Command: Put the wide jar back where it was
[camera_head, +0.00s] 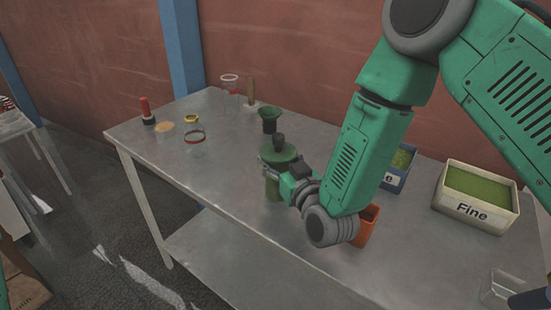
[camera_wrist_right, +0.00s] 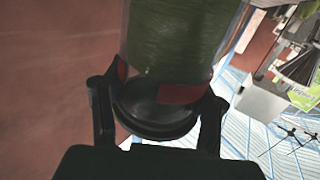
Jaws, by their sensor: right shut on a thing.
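In the right wrist view, the gripper (camera_wrist_right: 160,112) is shut around the dark round end of a clear jar filled with green powder (camera_wrist_right: 175,35), with red patches between fingers and jar. I cannot tell whether the jar touches the table. My left gripper is not in view.
A green funnel (camera_head: 269,118) stands behind the jar. An orange cup (camera_head: 369,226), a blue bin (camera_head: 397,172) and the "Fine" bin (camera_head: 474,208) are right. The table's front left (camera_head: 175,175) is clear.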

